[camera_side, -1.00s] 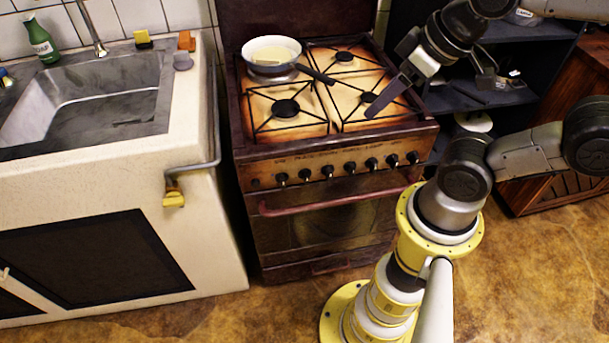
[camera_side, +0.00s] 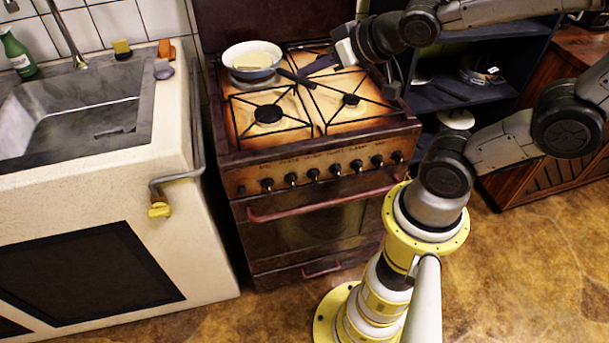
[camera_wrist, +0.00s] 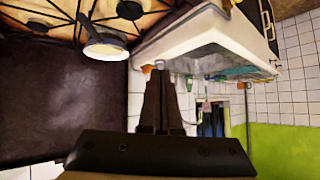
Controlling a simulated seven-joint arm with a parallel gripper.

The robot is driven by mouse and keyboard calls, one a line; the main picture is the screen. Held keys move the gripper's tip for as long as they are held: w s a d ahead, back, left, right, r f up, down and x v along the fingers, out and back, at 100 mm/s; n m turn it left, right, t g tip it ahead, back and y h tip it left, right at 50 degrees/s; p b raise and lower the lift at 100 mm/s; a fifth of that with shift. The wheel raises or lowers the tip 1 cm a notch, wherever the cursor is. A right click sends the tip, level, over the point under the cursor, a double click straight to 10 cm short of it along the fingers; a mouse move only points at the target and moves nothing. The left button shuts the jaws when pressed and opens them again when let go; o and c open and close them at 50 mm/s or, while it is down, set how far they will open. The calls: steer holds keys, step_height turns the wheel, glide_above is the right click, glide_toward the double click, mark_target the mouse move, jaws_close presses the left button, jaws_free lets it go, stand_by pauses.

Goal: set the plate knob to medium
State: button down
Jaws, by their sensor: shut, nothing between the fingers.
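The brown gas cooker (camera_side: 320,152) stands in the middle of the side view. A row of several dark knobs (camera_side: 335,170) runs along its front panel; no label tells which is the plate knob, and their settings are too small to read. My gripper (camera_side: 308,70) is above the back of the hob, well above and behind the knobs, its dark fingers pointing left toward the pan. In the wrist view my gripper (camera_wrist: 159,68) is shut and empty. The knobs do not show in the wrist view.
The sink counter (camera_side: 165,130) is left, dark shelves (camera_side: 455,92) right.

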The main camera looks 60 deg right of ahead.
steer(key=m, duration=0.1)
glide_above(292, 181)
steer(key=s+d, duration=0.2)
step_height(292, 181, down, 6)
steer(key=s+d+f+m+g+y, duration=0.1)
steer(key=s+f+m+g, duration=0.15)
steer(key=f, duration=0.65)
steer(key=s+f+m+g+y, duration=0.15)
steer(key=s+f, duration=0.25)
steer(key=f, duration=0.5)
steer(key=shift+t+h, duration=0.35)
steer(key=shift+t, duration=0.15)
steer(key=x, duration=0.9)
steer(key=shift+w+f, duration=0.25)
steer(key=shift+w, duration=0.05)
